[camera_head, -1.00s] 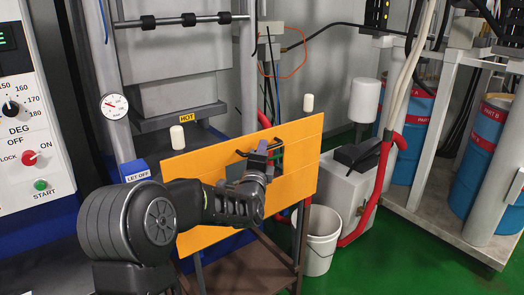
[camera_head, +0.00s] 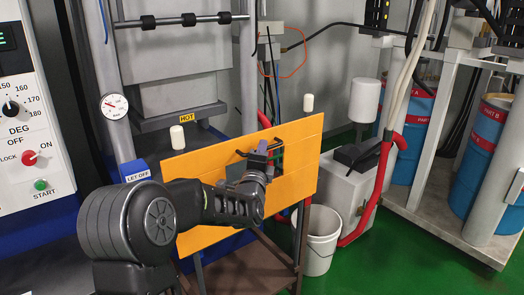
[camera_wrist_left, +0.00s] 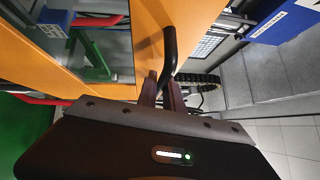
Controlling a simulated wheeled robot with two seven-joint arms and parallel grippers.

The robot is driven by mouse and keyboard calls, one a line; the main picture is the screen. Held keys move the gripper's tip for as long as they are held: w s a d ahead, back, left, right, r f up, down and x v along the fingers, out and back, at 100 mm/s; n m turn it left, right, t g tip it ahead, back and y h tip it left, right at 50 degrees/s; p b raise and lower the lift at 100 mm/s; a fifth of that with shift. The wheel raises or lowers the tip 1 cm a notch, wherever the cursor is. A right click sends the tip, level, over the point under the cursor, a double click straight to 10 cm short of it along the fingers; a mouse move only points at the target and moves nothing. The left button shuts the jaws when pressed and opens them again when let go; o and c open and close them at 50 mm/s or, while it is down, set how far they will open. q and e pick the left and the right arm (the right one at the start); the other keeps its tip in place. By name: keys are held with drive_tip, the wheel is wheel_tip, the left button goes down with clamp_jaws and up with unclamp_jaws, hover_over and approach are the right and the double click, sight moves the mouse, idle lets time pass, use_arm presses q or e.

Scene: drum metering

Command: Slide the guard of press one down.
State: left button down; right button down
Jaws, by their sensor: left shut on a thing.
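The guard (camera_head: 298,184) is an orange panel with a small window, in the middle of the head view. It sits low in front of the press (camera_head: 180,90), tilted in the picture, with a white knob at each upper corner. A black bar handle (camera_head: 240,154) runs across its face; it also shows in the left wrist view (camera_wrist_left: 170,45). My left gripper (camera_head: 262,160) is at the handle and shut on it; in the left wrist view the fingers (camera_wrist_left: 163,90) close around the bar. The fingertips are partly hidden in the head view. My right gripper is not in view.
A control panel (camera_head: 35,130) with a dial and buttons stands at the left. A gauge (camera_head: 114,106) and a blue LET OFF box (camera_head: 136,171) are on the press frame. A white bucket (camera_head: 320,240), a red hose (camera_head: 372,205) and blue drums (camera_head: 483,150) stand at the right.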

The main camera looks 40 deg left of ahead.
use_arm(q)
drive_tip(key=shift+f, duration=0.1)
wheel_tip(320, 180, down, 38)
drive_tip(key=b, duration=3.1)
drive_tip(key=shift+r, duration=0.2)
drive_tip(key=shift+s, duration=0.1)
drive_tip(key=c, duration=1.8)
unclamp_jaws()
drive_tip(key=shift+f, duration=0.1)
drive_tip(key=o, duration=0.3)
drive_tip(key=shift+r, duration=0.2)
